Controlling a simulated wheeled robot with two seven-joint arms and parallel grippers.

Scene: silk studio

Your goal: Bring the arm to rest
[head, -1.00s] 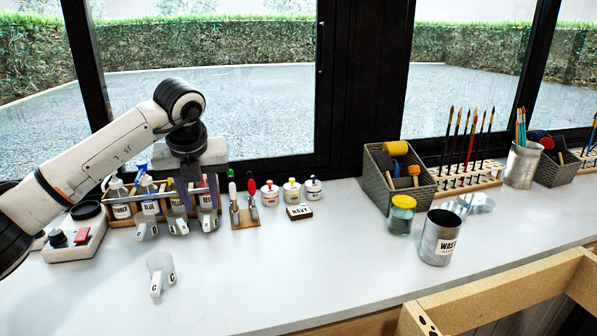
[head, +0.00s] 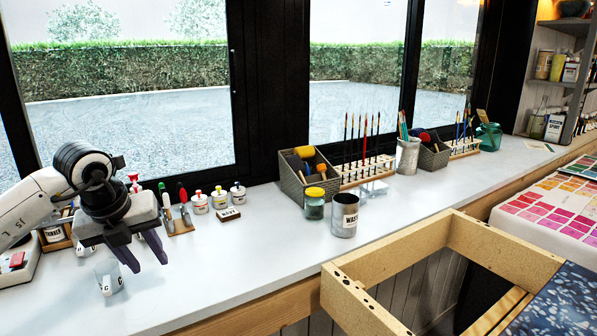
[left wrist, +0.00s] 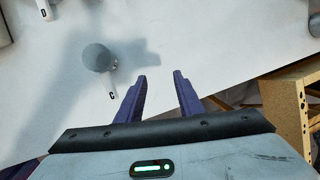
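My left gripper (head: 148,264) hangs over the white worktop at the left of the head view, its dark purple fingers apart with nothing between them. In the left wrist view the two fingers (left wrist: 159,78) also stand apart over bare worktop. My right gripper is in neither view.
Behind the gripper are a bottle rack (head: 57,238), partly hidden by my arm, and small lidded jars (head: 220,198). A metal waste can (head: 345,216) and a yellow-lidded jar (head: 314,205) stand mid-counter. A wooden frame (head: 400,250) lies in front. The worktop between is clear.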

